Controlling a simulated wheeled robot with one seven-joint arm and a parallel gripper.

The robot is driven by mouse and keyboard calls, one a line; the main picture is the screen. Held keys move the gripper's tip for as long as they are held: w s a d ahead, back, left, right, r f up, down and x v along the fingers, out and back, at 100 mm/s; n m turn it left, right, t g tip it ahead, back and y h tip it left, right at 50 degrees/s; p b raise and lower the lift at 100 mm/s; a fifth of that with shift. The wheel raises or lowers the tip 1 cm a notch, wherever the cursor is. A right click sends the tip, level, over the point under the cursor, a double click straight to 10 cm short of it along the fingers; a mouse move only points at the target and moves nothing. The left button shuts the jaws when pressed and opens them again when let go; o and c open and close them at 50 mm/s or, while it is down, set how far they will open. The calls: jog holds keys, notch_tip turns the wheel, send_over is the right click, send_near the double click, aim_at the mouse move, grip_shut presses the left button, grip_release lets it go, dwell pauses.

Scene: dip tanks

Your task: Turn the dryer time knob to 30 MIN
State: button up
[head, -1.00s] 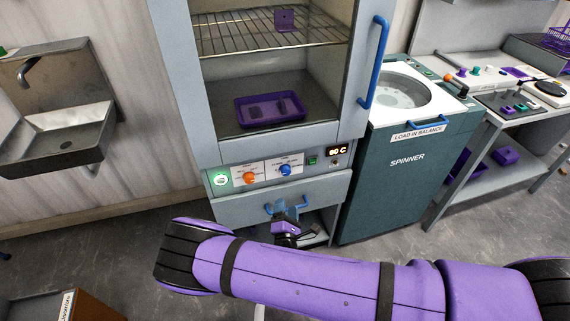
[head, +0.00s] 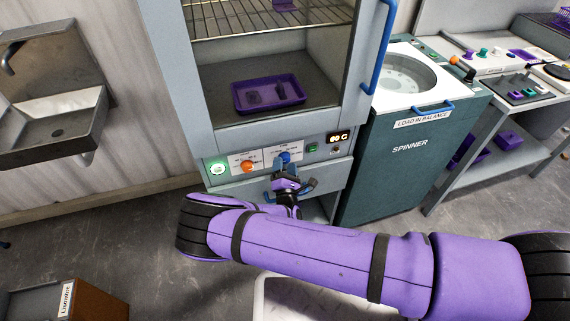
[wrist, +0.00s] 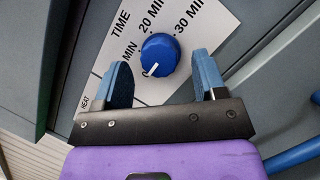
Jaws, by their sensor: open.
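The blue dryer time knob (wrist: 160,54) sits on a white label plate marked TIME, with 20 MIN and 30 MIN printed around its upper side in the wrist view. In the head view the knob (head: 284,158) is on the dryer's control panel. My gripper (wrist: 164,80) is open and empty, its blue fingertips on either side just short of the knob; I see no contact.
An orange knob (head: 247,167) and a green lit button (head: 217,169) are left of the time knob. A display (head: 338,136) reading 80 C is at the right. The blue door handle (head: 379,50) and the spinner (head: 410,150) stand further right.

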jog(key=shift+w+r, duration=0.15)
jog(key=shift+w, duration=0.35)
jog(key=c, duration=0.9)
jog(key=shift+c, duration=0.2)
